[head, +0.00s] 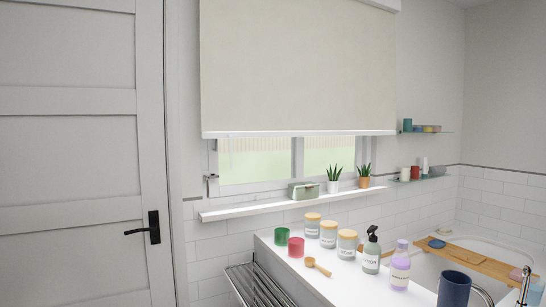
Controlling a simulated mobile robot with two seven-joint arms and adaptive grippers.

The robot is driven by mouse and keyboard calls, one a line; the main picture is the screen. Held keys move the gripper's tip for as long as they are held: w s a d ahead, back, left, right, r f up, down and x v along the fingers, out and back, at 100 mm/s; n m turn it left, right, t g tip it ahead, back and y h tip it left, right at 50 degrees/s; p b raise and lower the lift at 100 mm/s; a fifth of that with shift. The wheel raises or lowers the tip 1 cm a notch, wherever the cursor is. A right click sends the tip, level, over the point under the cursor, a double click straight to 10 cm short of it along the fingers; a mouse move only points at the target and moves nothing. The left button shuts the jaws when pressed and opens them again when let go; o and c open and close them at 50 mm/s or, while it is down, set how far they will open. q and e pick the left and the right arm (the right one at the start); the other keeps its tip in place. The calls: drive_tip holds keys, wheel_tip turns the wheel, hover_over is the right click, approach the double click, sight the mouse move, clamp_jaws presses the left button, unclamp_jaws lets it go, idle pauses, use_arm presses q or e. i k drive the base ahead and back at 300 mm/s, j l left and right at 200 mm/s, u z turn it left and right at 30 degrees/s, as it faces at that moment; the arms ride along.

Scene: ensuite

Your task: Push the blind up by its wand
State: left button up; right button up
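The blind (298,65) is a cream sheet covering most of the window, with a white bottom bar (298,134). Below the bar, a strip of the window (255,160) shows green and a fence outside. I cannot make out a wand on the blind. Neither of my grippers is in view.
A white sill (240,211) under the window holds a green box (303,190) and two potted plants (334,178). A counter below holds jars, cups, a scoop and bottles (371,250). A door (80,150) stands left; a bathtub with a wooden tray (470,261) is right.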

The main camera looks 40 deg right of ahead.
sight(230, 110)
drive_tip(key=i+j+z, duration=0.1)
drive_tip(key=z, duration=0.35)
drive_tip(key=i+j+z, duration=0.25)
drive_tip(key=z, duration=0.2)
drive_tip(key=i+j+z, duration=0.25)
drive_tip(key=z, duration=0.2)
drive_tip(key=i+j+z, duration=0.1)
drive_tip(key=j+z, duration=0.55)
drive_tip(key=z, duration=0.25)
drive_tip(key=j+z, duration=0.75)
drive_tip(key=j, duration=0.2)
drive_tip(key=i+j, duration=0.05)
